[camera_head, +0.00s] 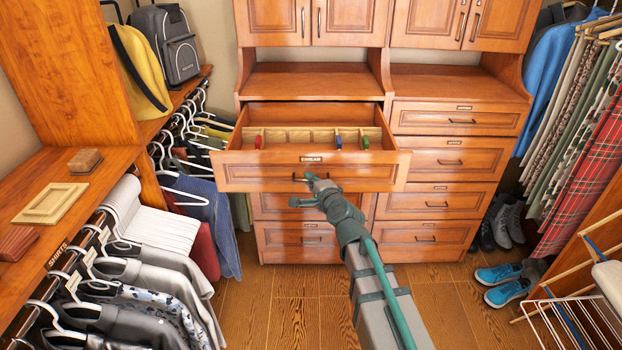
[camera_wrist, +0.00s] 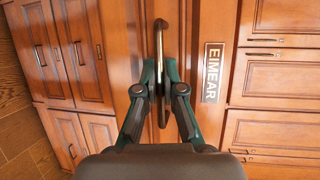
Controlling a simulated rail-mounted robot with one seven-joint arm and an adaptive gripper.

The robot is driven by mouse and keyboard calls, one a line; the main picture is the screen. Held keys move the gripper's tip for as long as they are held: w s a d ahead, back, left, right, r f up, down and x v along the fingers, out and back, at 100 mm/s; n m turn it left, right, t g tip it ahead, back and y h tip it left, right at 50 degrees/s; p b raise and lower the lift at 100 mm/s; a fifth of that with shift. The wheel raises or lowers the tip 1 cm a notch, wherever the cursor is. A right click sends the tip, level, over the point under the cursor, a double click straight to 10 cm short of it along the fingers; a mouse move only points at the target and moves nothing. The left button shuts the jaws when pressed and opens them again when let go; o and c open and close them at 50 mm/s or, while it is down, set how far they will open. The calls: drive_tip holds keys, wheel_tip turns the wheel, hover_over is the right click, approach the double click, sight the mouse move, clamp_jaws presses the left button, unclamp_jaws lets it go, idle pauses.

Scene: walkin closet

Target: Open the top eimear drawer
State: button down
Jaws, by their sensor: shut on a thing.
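The top Eimear drawer (camera_head: 365,172) is pulled well out from the left wooden unit, and its inside shows in the head view. Its label (camera_head: 311,159) reads EIMEAR and is also clear in the wrist view (camera_wrist: 213,71). My gripper (camera_head: 307,179) is at the front of this drawer, shut on its dark bar handle. The handle (camera_wrist: 161,38) runs between my two green fingers (camera_wrist: 161,76) in the wrist view. Inside the drawer is a light wooden divider (camera_head: 300,134) with several compartments holding small coloured items. My gripper partly hides the handle in the head view.
Closed drawers (camera_head: 450,160) stand to the right, with more below the open one. Hanging clothes (camera_head: 150,270) line the left side. Blue shoes (camera_head: 500,285) and a white rack (camera_head: 575,325) are at the right. Wooden floor (camera_head: 280,320) is clear in front.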

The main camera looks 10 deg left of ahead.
drive_tip(key=c, duration=1.6)
unclamp_jaws()
drive_tip(key=shift+d, duration=0.1)
drive_tip(key=v, duration=0.7)
drive_tip(key=shift+s+r, duration=0.1)
drive_tip(key=shift+s, duration=0.05)
